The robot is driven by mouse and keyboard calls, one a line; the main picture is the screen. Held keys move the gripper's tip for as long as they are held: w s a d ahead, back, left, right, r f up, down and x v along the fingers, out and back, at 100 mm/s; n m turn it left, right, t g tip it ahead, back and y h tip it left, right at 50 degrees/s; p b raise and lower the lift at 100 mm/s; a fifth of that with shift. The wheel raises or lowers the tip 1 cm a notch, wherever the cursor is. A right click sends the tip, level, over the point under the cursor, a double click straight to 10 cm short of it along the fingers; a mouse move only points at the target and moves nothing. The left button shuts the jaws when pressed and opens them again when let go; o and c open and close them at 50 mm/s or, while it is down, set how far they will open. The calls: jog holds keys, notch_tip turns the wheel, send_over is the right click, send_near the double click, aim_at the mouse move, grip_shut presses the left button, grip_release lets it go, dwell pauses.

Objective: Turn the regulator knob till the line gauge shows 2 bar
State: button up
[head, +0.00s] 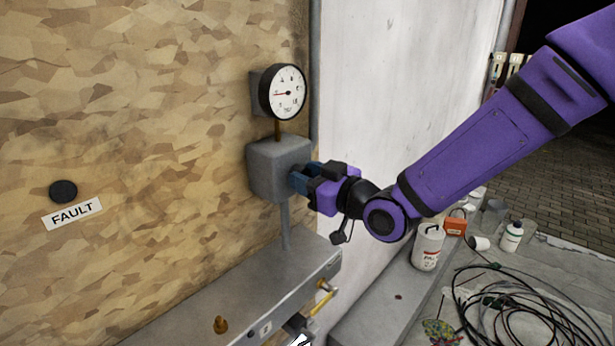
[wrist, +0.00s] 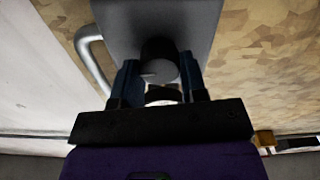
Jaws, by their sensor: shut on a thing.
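The line gauge (head: 284,92) is a round white dial with a black rim on the chipboard wall. Its red needle points left; the scale numbers are too small to read. Below it a grey regulator box (head: 272,168) sits on a pipe. My gripper (head: 300,180) is at the right face of the box, shut on the knob. In the wrist view, the dark round regulator knob (wrist: 159,62) with a pale mark line lies between the blue fingers of my gripper (wrist: 161,82). The knob is hidden by the fingers in the head view.
A FAULT label (head: 72,213) with a black round button (head: 63,191) is on the wall at left. A grey metal ledge (head: 215,290) with a brass fitting (head: 220,325) runs below the box.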

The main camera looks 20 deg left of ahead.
jog(key=shift+m, duration=0.6)
jog(key=o, duration=0.9)
jog(key=shift+d, duration=0.1)
jog(key=v, duration=1)
jog(key=shift+s+d+f, duration=0.1)
jog(key=shift+s+d, duration=0.05)
jog(key=shift+d, duration=0.1)
jog(key=shift+d, duration=0.1)
